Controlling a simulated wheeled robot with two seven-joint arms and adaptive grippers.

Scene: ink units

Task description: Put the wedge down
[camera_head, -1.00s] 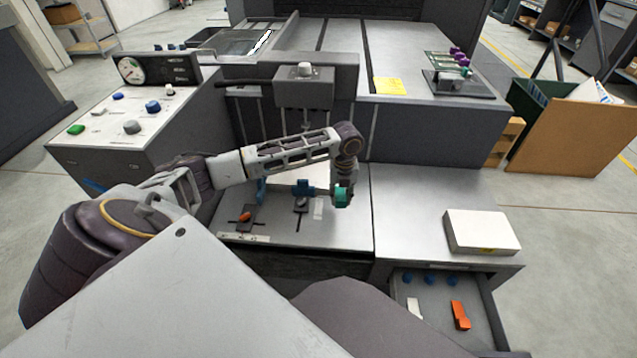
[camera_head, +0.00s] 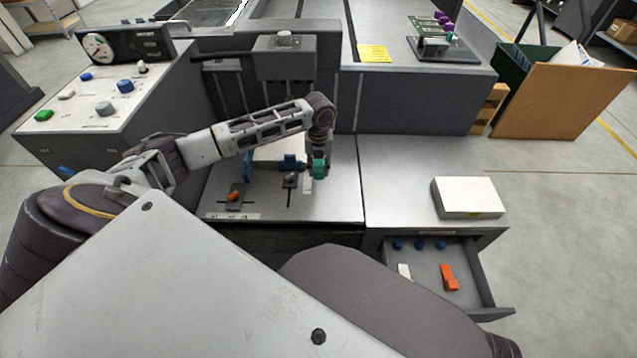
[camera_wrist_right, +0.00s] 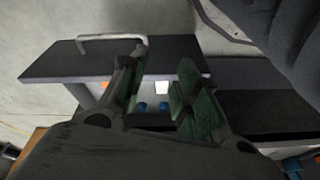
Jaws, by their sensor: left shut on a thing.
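My left gripper (camera_head: 319,168), with teal-green fingers, is shut low over the light plate (camera_head: 340,203) below the press. The thing in its grip, which the task calls the wedge, is too small and hidden to make out. I cannot tell whether it touches the plate. A white strip (camera_head: 307,185) lies on the plate just beside and in front of the gripper. My right gripper (camera_wrist_right: 163,62) shows in the right wrist view, open and empty, with the drawer beyond its fingers.
An open drawer (camera_head: 480,280) at right holds an orange piece (camera_head: 449,277), a white piece (camera_head: 404,271) and blue knobs. A white box (camera_head: 467,197) sits above it; the worktop to its left is clear.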

